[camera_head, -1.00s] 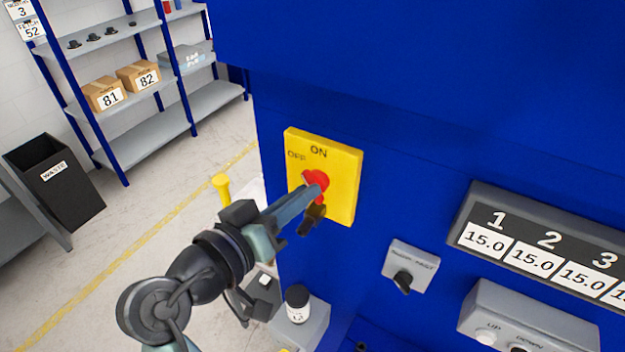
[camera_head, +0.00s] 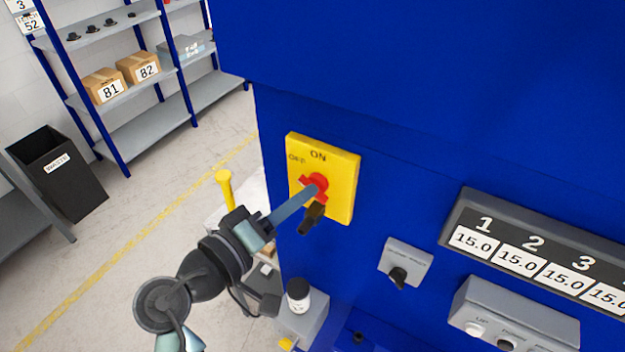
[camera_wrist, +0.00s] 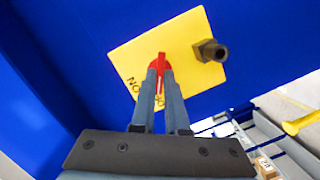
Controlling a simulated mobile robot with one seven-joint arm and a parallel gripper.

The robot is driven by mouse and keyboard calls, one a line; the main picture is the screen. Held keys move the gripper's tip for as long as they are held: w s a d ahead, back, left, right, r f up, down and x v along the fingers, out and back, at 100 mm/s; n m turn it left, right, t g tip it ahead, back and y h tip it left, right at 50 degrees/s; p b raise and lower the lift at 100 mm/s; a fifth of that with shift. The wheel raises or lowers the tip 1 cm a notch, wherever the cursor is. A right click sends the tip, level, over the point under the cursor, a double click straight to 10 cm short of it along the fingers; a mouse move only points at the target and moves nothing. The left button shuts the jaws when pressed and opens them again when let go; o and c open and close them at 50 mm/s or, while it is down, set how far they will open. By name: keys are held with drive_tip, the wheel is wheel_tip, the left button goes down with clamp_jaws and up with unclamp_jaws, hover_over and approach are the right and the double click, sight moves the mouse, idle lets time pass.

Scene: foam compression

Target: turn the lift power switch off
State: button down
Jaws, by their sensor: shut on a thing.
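The power switch is a yellow plate (camera_head: 340,178) on the blue machine, marked ON at the top and OFF at the upper left, with a red knob (camera_head: 319,181) at its middle. My gripper (camera_head: 311,191) reaches in from the lower left and is shut on the red knob. In the wrist view, the red knob (camera_wrist: 161,64) sits between the two fingertips (camera_wrist: 160,74) against the yellow plate (camera_wrist: 135,55). The fingers hide part of the knob and some lettering. I cannot tell the knob's exact setting.
A dark peg (camera_head: 311,217) sticks out from the plate just below the knob. A small black selector switch (camera_head: 398,277), a display (camera_head: 530,250) and a button box (camera_head: 510,318) are to the right. A white black-capped bottle (camera_head: 298,295) stands below. Open floor lies left.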

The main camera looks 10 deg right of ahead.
idle(0.4)
drive_tip(key=n+p, duration=0.1)
drive_tip(key=n, duration=0.1)
drive_tip(key=shift+n+h+p, duration=0.3)
drive_tip(key=shift+h+p, duration=0.05)
drive_tip(key=shift+h, duration=0.05)
drive_tip(key=shift+f+n+h+p, duration=0.15)
drive_tip(key=shift+n+p, duration=0.25)
drive_tip(key=shift+n, duration=0.4)
drive_tip(key=shift+f+n+h+p, duration=0.15)
drive_tip(key=shift+n+p, duration=0.2)
drive_tip(key=shift+n, duration=0.45)
drive_tip(key=shift+r, duration=0.1)
drive_tip(key=shift+c, duration=0.8)
unclamp_jaws()
drive_tip(key=shift+t, duration=0.3)
drive_tip(key=s+d+v, duration=0.1)
drive_tip(key=v, duration=0.6)
drive_tip(key=shift+r, duration=0.1)
